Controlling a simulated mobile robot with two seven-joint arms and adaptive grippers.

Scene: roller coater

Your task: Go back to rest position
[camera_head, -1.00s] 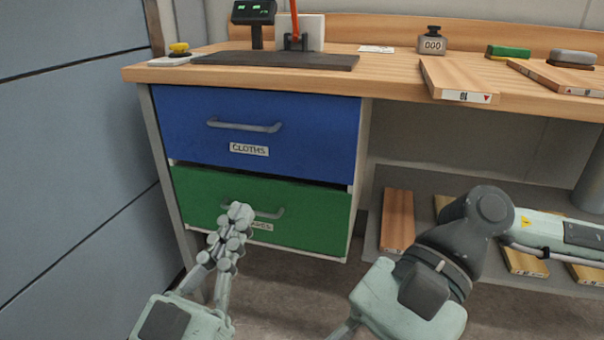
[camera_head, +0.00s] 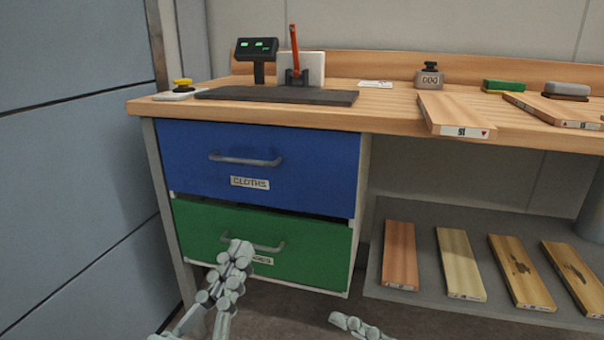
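My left gripper (camera_head: 238,258) is in front of the green drawer (camera_head: 318,250), over the left part of its handle and label. Its fingers look close together, but I cannot tell whether they are fully shut. No held object shows. Only a fingertip part of my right gripper (camera_head: 358,326) shows at the bottom edge, right of the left gripper. Its state is hidden. The blue drawer (camera_head: 310,165) labelled CLOTHS is above the green one. Both drawers look shut or nearly so.
The wooden workbench (camera_head: 385,112) carries a dark mat (camera_head: 275,96), a display (camera_head: 257,50), a weight (camera_head: 429,77), a green-topped block (camera_head: 503,86) and a board (camera_head: 455,114). Several boards lie on the grey lower shelf (camera_head: 440,212). A grey panel wall (camera_head: 70,180) stands left.

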